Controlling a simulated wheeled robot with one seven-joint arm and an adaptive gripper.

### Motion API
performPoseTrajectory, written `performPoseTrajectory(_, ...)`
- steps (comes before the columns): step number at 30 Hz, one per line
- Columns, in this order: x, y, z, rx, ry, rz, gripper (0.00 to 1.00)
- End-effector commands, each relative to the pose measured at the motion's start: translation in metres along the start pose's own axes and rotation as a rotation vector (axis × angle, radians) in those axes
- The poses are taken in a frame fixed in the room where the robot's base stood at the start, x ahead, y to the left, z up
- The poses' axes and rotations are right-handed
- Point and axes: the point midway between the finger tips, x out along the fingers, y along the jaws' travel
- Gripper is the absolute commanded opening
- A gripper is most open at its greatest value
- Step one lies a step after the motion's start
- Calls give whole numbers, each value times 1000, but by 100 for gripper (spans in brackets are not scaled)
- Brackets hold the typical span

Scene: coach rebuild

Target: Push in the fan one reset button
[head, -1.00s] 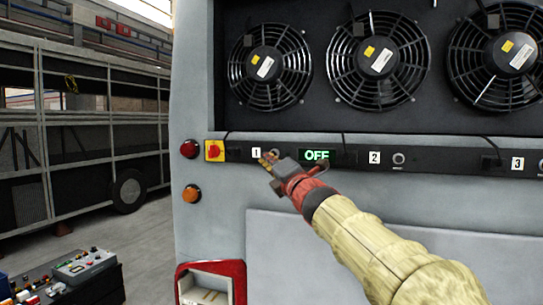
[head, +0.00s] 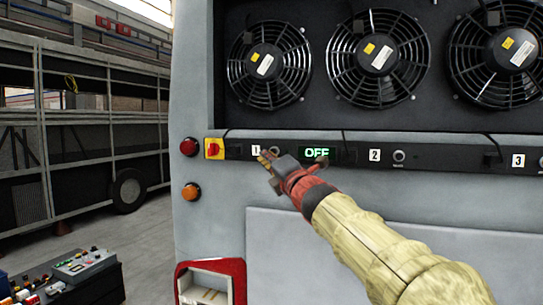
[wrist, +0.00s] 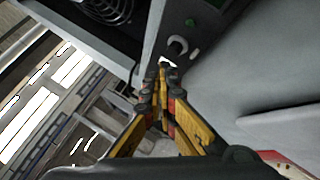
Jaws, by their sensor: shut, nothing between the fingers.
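The fan one reset button (head: 275,150) is a small round button in a ring on the dark control strip, just right of the white "1" label (head: 256,150). My gripper (head: 265,156) is shut and empty, in front of the strip close to the label and button. In the wrist view the button (wrist: 177,46) shows as a dark knob in a pale ring. The closed fingertips (wrist: 162,63) point just below and left of it there. I cannot tell whether they touch the strip. The button appears not pressed by the tips.
A green "OFF" display (head: 317,153) is right of my gripper. Labels "2" (head: 375,155) and "3" (head: 518,160) sit farther along. A red switch on a yellow plate (head: 214,149) is to the left. Fans (head: 268,66) are above. A toolbox (head: 84,264) stands lower left.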

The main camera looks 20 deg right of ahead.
Motion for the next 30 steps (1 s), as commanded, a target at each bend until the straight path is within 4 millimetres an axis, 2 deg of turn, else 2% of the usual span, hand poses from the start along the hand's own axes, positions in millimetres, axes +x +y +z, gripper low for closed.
performPoseTrajectory(17,-7,6,-6,0,0,1,0)
performPoseTrajectory(30,-34,24,-25,0,0,2,0)
